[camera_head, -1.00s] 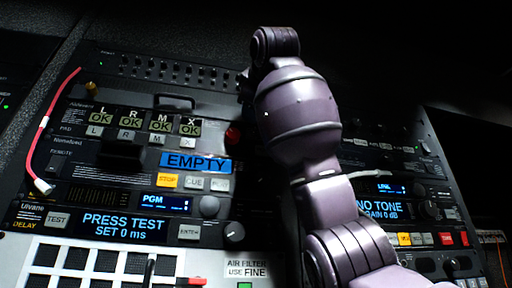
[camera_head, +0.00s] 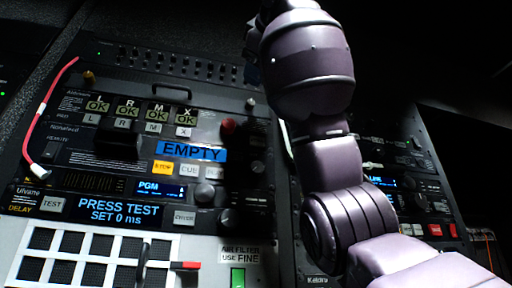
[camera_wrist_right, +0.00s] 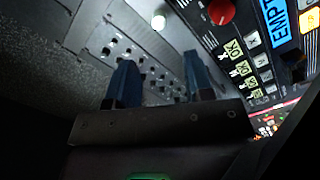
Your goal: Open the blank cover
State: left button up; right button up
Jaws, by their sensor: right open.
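No part is labelled as the blank cover, and I cannot tell for sure which panel it is. A dark panel with a row of small round fittings (camera_head: 165,62) runs along the top of the left rack. It also shows in the right wrist view as a grey panel with round holes or knobs (camera_wrist_right: 165,82). A dark handle (camera_head: 172,97) sits just below it. My right gripper (camera_wrist_right: 161,80) is open, its two blue fingertips apart in front of this panel, with nothing seen between them. In the head view my right arm's link mostly hides the gripper. My left gripper is not in view.
A red cable (camera_head: 42,115) hangs at the left. My right arm covers part of the right rack (camera_head: 415,190).

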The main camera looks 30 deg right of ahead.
aim_at(162, 92)
jog(key=k+j, duration=0.2)
jog(key=k, duration=0.3)
jog(key=k+j, duration=0.25)
jog(key=k, duration=0.2)
